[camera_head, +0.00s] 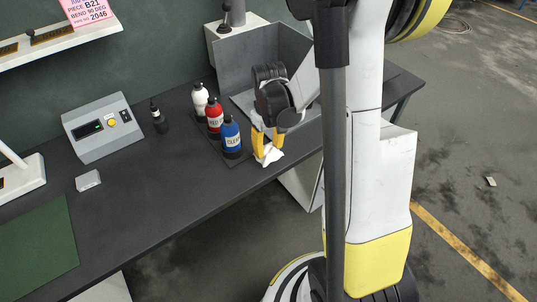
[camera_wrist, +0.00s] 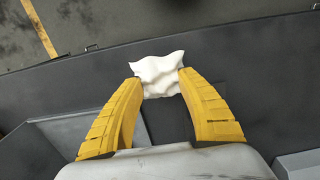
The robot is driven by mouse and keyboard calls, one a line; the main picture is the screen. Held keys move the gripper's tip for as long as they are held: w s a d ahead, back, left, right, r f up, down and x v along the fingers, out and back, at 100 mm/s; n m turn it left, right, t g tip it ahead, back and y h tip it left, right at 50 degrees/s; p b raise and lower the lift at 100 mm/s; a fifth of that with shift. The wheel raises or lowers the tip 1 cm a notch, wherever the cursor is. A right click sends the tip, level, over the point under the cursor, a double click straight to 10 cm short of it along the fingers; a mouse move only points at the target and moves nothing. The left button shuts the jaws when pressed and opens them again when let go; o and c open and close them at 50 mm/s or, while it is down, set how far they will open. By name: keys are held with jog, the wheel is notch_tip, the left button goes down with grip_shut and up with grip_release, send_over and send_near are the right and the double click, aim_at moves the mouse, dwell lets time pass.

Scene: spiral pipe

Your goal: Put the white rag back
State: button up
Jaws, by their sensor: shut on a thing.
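The white rag (camera_wrist: 160,72) is crumpled between the two yellow fingertips of my gripper (camera_wrist: 157,84) in the wrist view. My gripper is shut on it. In the head view the rag (camera_head: 269,156) shows at the tips of my gripper (camera_head: 267,146), at the front edge of the dark table (camera_head: 165,172). The gripper points down, just right of the blue bottle. I cannot tell whether the rag touches the table top.
A blue bottle (camera_head: 231,137), a red bottle (camera_head: 214,115) and a white bottle (camera_head: 200,98) stand close left of my gripper. A grey metal guard (camera_head: 262,62) stands behind it. A control box (camera_head: 103,127), a small dark bottle (camera_head: 158,117) and a green mat (camera_head: 38,250) are further left.

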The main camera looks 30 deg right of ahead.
aim_at(269, 154)
jog(key=shift+f+b, duration=0.35)
jog(key=shift+f, duration=0.95)
jog(key=shift+f, duration=0.2)
jog(key=o, duration=1.2)
jog(key=shift+r, duration=0.1)
